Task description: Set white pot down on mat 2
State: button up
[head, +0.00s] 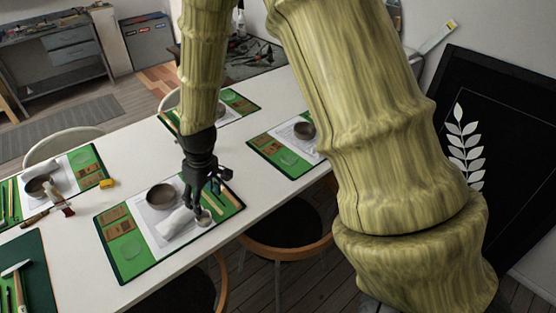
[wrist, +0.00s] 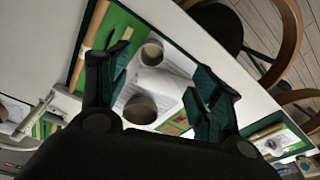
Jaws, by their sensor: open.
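A small pale pot (head: 203,217), which looks like the white pot, stands on the right part of the near green mat (head: 127,265). It also shows in the wrist view (wrist: 152,52), upright and with its mouth facing up. My gripper (head: 204,203) is open and empty, just above and behind the pot in the head view. In the wrist view the pot appears between the spread fingers, apart from both. No number is readable on any mat, so I cannot tell which is mat 2.
A dark grey bowl (head: 160,196) and a crumpled white cloth (head: 178,222) share the near mat with the pot. Other set mats lie at the right (head: 298,169), the far side (head: 243,101) and the left (head: 88,158). Stools stand along the near edge.

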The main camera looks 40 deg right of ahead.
jog(key=s+f+m, duration=0.1)
jog(key=s+f, duration=0.5)
jog(key=f, duration=0.5)
jog(key=s+f+m, duration=0.1)
jog(key=s+f, duration=0.4)
jog(key=s, duration=0.3)
jog(key=s+d+f+m+g, duration=0.1)
jog(key=s+f, duration=0.5)
jog(key=s, duration=0.3)
jog(key=s+d+f+m, duration=0.1)
jog(key=s+f, duration=0.5)
jog(key=s, duration=0.3)
jog(key=shift+d+m+h, duration=0.25)
jog(key=shift+m+h, duration=0.05)
jog(key=shift+h, duration=0.1)
jog(key=shift+s, duration=0.1)
